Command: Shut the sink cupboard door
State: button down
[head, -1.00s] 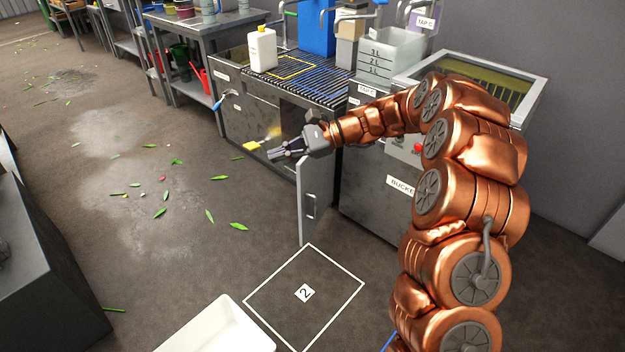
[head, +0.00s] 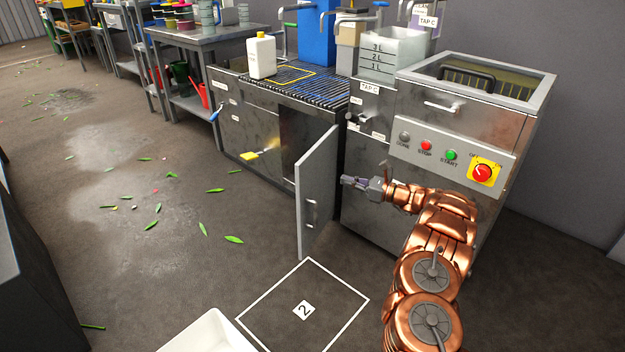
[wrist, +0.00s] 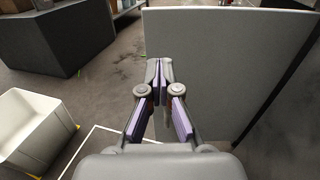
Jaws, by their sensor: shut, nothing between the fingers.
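In the wrist view the door (wrist: 225,65) fills the right half, beyond the shut fingertips (wrist: 160,68). I cannot tell whether the tips touch it.
A machine with a control panel (head: 450,160) stands close right of the door. A white bottle (head: 262,56) stands on the sink top. A white tub (head: 212,332) and a floor square marked 2 (head: 303,309) lie in front. Floor at left is mostly clear, with scattered leaves.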

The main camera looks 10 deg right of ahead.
jog(key=f, duration=0.1)
jog(key=b, duration=0.4)
send_near(305, 169)
jog(key=x, duration=0.6)
jog(key=shift+f, duration=0.15)
jog(key=shift+w+a+b, duration=0.3)
jog(key=shift+a+b, duration=0.05)
jog(key=shift+a, duration=0.2)
jog(key=shift+a, duration=0.1)
